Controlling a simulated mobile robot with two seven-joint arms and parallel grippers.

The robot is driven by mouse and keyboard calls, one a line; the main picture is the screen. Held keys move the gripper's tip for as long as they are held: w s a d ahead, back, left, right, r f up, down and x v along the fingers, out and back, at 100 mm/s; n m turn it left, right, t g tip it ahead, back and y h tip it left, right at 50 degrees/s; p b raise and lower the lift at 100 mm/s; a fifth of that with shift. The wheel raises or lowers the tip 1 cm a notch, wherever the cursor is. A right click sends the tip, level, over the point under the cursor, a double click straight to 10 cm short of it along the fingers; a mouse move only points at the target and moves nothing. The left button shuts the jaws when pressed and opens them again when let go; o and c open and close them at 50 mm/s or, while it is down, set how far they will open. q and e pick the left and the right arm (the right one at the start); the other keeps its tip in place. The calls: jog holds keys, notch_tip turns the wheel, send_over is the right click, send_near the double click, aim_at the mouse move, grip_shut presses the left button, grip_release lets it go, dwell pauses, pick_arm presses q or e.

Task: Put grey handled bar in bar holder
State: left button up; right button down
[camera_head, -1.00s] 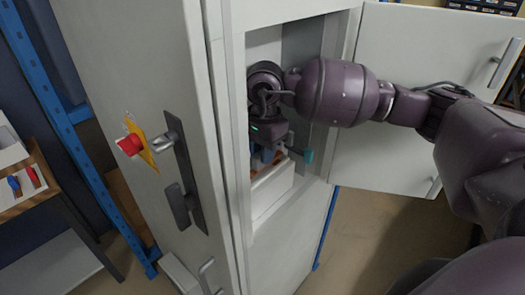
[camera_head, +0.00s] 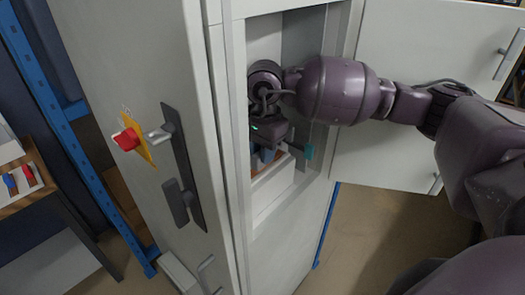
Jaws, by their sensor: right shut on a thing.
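My right gripper (camera_head: 266,155) is inside the open cabinet compartment, pointing down, with its blue fingers partly hidden by its own body. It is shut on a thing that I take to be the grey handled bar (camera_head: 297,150). A short grey length with a teal end (camera_head: 309,152) sticks out to the right of the fingers; the rest is hidden. Just below is a white box-like ledge (camera_head: 273,190) with an orange-brown top. I cannot make out the bar holder for certain. My left gripper is not in view.
The cabinet's right door (camera_head: 400,130) stands open behind my right arm. A tall grey door (camera_head: 130,60) with a dark handle (camera_head: 183,165) and a red knob on a yellow plate (camera_head: 127,139) stands at left. A blue rack post (camera_head: 75,150) is farther left.

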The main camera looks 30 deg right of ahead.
jog(key=shift+f, duration=0.15)
jog(key=c, duration=0.9)
grip_release()
notch_tip(320, 180, up, 8)
jog(key=shift+d+f, duration=0.1)
jog(key=shift+f, duration=0.05)
